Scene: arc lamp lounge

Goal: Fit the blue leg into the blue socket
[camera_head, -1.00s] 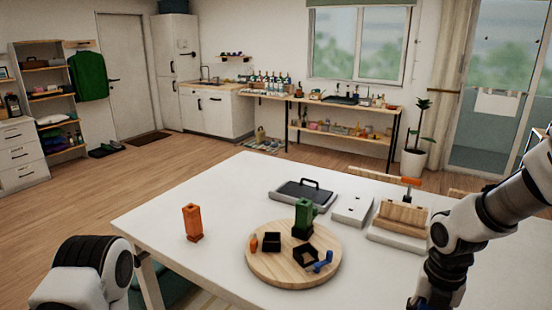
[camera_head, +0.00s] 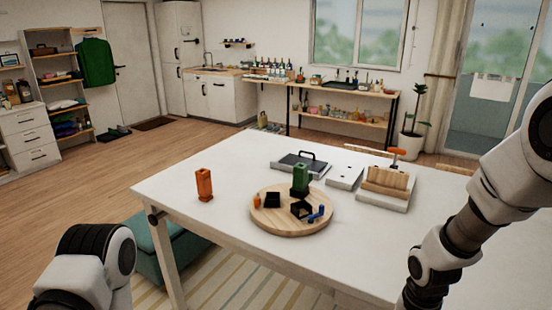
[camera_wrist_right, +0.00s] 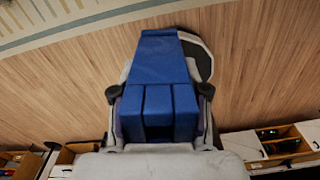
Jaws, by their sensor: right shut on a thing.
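My right gripper (camera_wrist_right: 158,95) is shut on the blue leg (camera_wrist_right: 158,58), a blue block that shows in the right wrist view with bare floor behind it. On the round wooden board (camera_head: 278,226) stand black square sockets, one (camera_head: 272,200) at the left and one (camera_head: 301,209) at the front. A small blue piece (camera_head: 317,214) lies against the front socket. A green leg (camera_head: 300,178) stands upright in the rear one. My left gripper is out of view.
An orange leg (camera_head: 204,184) stands on the white table (camera_head: 220,245) left of the board. A small orange piece (camera_head: 257,201) is on the board. A black-topped tray (camera_head: 300,163), a white box (camera_head: 344,177) and a wooden block stand (camera_head: 388,185) line the back. The front table is clear.

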